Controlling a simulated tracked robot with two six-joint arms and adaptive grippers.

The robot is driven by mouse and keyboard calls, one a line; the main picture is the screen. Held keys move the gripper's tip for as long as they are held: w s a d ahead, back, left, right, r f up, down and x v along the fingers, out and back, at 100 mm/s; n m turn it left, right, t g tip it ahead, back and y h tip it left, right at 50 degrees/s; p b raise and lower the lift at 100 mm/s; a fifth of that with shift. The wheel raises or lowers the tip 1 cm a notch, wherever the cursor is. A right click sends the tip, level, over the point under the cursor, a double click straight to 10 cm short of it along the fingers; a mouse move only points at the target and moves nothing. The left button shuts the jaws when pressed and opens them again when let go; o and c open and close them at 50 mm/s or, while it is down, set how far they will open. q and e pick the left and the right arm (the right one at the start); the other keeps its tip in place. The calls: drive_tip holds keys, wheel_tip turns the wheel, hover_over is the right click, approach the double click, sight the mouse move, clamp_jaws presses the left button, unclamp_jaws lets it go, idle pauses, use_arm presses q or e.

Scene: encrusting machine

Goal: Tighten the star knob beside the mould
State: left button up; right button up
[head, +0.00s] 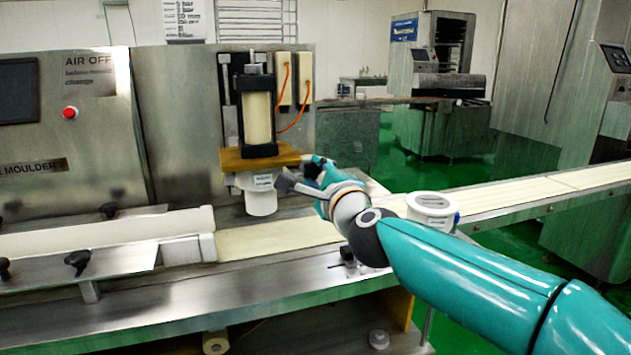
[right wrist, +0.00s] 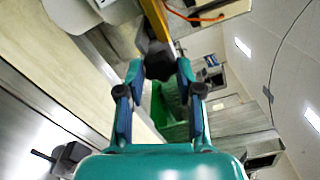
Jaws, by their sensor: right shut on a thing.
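The white mould (head: 260,198) hangs under the orange-brown plate (head: 232,160) of the press, above the belt. My right gripper (head: 314,171) is at the right end of that plate, beside the mould. In the right wrist view, the black star knob (right wrist: 159,63) sits between my right gripper's fingertips (right wrist: 159,72), which are closed on it. The plate's edge (right wrist: 155,18) and part of the white mould (right wrist: 115,10) show just beyond. In the head view the knob is mostly hidden by the gripper. My left gripper is not in view.
A white tub (head: 432,207) stands on the conveyor (head: 540,192), close behind my right arm. Other black knobs (head: 77,262) sit on the guides at left. The belt (head: 275,237) below the mould is clear. Orange hoses (head: 285,85) run beside the press cylinder.

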drive_tip(key=shift+f+m, duration=0.25)
drive_tip(key=shift+m, duration=0.35)
drive_tip(key=o, duration=1.2)
drive_tip(key=shift+r, duration=0.1)
drive_tip(key=shift+c, duration=0.2)
drive_tip(key=shift+d, duration=0.1)
drive_tip(key=shift+s+d+r, duration=0.1)
drive_tip(key=shift+s+d, duration=0.1)
drive_tip(key=shift+s, duration=0.45)
drive_tip(key=v, duration=1)
drive_tip(key=shift+s, duration=0.3)
drive_tip(key=shift+d, duration=0.1)
